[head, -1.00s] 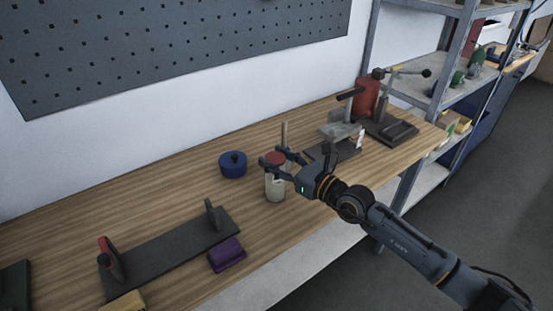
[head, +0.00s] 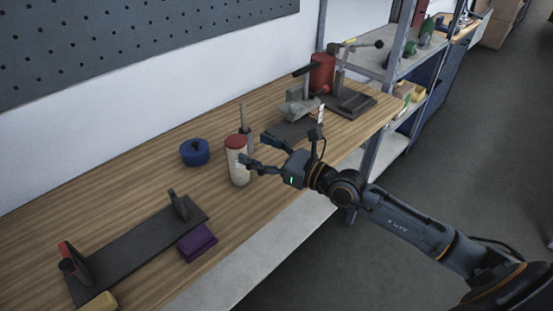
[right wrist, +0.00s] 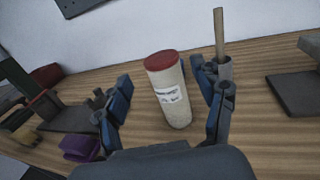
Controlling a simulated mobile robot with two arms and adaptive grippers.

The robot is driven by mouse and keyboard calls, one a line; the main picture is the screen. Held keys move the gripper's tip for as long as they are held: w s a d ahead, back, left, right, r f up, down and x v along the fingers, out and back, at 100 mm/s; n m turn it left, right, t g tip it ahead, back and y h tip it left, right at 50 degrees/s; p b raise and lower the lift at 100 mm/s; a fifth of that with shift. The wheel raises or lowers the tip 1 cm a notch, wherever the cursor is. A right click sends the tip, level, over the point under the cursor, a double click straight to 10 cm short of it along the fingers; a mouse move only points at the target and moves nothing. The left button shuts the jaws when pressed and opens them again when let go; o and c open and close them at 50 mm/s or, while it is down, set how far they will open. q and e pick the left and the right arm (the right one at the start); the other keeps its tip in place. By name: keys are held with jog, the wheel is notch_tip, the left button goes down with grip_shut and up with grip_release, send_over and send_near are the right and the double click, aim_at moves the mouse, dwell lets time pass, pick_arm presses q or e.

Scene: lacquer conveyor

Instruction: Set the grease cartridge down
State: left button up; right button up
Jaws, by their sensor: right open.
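The grease cartridge (head: 238,165) is a cream cylinder with a red cap and stands upright on the wooden bench (head: 150,190). My right gripper (head: 254,149) is open just to the right of it in the head view, its fingers spread and apart from the cartridge as far as I can tell. In the right wrist view the cartridge (right wrist: 170,95) stands ahead of and between the open fingers (right wrist: 160,75), with its white label facing me. My left gripper is not in view.
A purple block (head: 197,242) and a dark fixture with two uprights (head: 130,250) lie nearer. A grey vise (head: 298,104) is at the back right.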

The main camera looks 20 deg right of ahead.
jog(key=b+v, duration=0.1)
jog(key=v, duration=0.4)
jog(key=shift+s+d, duration=0.2)
jog(key=shift+s, duration=0.15)
